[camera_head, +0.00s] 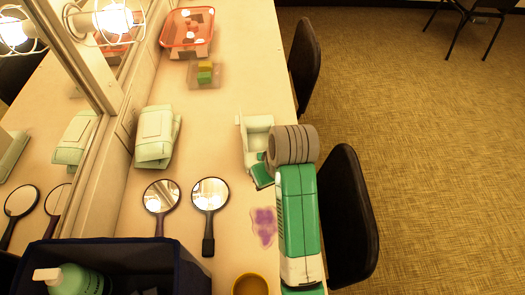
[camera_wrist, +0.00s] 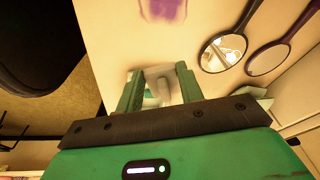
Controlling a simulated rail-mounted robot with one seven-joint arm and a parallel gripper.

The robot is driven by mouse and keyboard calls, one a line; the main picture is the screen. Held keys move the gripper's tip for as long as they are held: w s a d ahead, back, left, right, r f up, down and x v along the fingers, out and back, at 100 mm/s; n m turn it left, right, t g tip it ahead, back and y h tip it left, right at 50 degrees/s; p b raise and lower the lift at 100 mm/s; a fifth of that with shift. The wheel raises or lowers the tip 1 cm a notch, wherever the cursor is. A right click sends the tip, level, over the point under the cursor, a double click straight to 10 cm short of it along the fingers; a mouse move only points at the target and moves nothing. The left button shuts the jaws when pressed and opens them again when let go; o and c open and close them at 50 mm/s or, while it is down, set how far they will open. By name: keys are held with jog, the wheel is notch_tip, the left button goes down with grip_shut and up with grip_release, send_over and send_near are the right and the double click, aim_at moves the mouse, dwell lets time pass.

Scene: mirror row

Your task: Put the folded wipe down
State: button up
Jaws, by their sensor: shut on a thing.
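My gripper (camera_wrist: 159,72) is shut on the folded wipe (camera_wrist: 157,92), a pale, whitish piece seen between the two green fingers in the wrist view. In the head view my gripper (camera_head: 262,177) is over the counter, pointing down; the wipe is not clearly visible there, and its gap to the surface cannot be told. A purple smear (camera_head: 264,226) lies on the counter a little nearer than the gripper. It also shows at the top of the wrist view (camera_wrist: 163,9).
Two hand mirrors (camera_head: 161,196) (camera_head: 210,194) lie left of the gripper. A dark bin (camera_head: 192,262) with a pump bottle and a yellow cup (camera_head: 250,285) are near. Black chairs (camera_head: 348,220) stand right.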

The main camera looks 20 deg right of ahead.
jog(key=w+d+f+b, duration=0.1)
jog(key=w+d+b, duration=0.2)
jog(key=w, duration=1.2)
jog(key=shift+d+f, duration=0.2)
jog(key=shift+d, duration=0.4)
jog(key=shift+s+b+x, duration=0.15)
jog(key=shift+b+x, duration=0.2)
jog(key=shift+x, duration=0.5)
jog(key=shift+s+b+x, duration=0.15)
jog(key=shift+b+x, duration=0.15)
jog(key=shift+x, duration=0.55)
jog(key=shift+d+f, duration=0.1)
jog(key=shift+d, duration=0.1)
jog(key=shift+f, duration=0.3)
jog(key=o, duration=1)
jog(key=shift+o, duration=0.2)
jog(key=shift+r, duration=0.45)
jog(key=a+p+v, duration=0.1)
jog(key=p+v, duration=0.1)
jog(key=v, duration=0.9)
jog(key=shift+d+r+p, duration=0.3)
jog(key=shift+d+p, duration=0.05)
jog(key=shift+d, duration=0.15)
jog(key=shift+s, duration=0.15)
